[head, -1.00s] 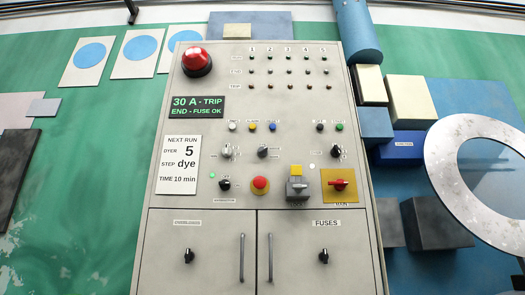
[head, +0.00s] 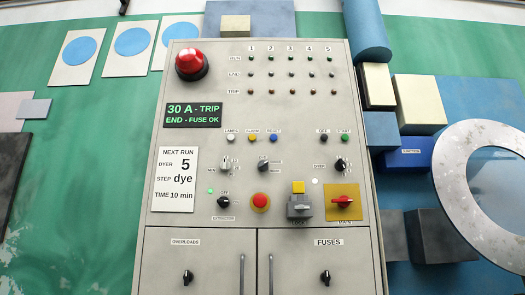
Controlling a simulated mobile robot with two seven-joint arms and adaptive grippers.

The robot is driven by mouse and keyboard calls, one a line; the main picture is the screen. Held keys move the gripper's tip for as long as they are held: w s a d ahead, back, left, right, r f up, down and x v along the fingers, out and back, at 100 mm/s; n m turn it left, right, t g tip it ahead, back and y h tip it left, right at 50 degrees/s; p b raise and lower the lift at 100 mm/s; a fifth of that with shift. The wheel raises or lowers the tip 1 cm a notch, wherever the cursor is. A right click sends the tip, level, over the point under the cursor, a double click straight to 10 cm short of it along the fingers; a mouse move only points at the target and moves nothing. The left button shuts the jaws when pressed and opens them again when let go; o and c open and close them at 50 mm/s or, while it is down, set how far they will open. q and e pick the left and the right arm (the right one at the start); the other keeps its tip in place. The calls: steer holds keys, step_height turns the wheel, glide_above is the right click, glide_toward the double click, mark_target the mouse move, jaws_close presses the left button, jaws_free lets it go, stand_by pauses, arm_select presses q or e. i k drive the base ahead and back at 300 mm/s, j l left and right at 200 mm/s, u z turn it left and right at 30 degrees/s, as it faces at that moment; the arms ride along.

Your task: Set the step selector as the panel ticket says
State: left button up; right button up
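The control panel (head: 300,120) is a tall grey cabinet seen from the front. Its white ticket (head: 175,200) reads NEXT RUN, DYER 5, STEP dye, TIME 10 min. A row of rotary knobs sits beside it: a pale-handled knob (head: 225,166), a dark knob (head: 264,167) and a black knob (head: 340,166) labelled DYER. The small lettering around the first two is too small to read surely, so I cannot tell which is the step selector or where it points. Neither gripper shows.
A dark display (head: 194,114) reads 30 A - TRIP, END - FUSE OK. Below the knobs are a black knob (head: 223,202), a red mushroom button (head: 260,202), a grey lock-like switch (head: 299,204) and a red MAIN switch (head: 342,202). Cabinet doors with handles (head: 242,275) are lower down.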

mark_target(264, 166)
steer(key=i, duration=1.75)
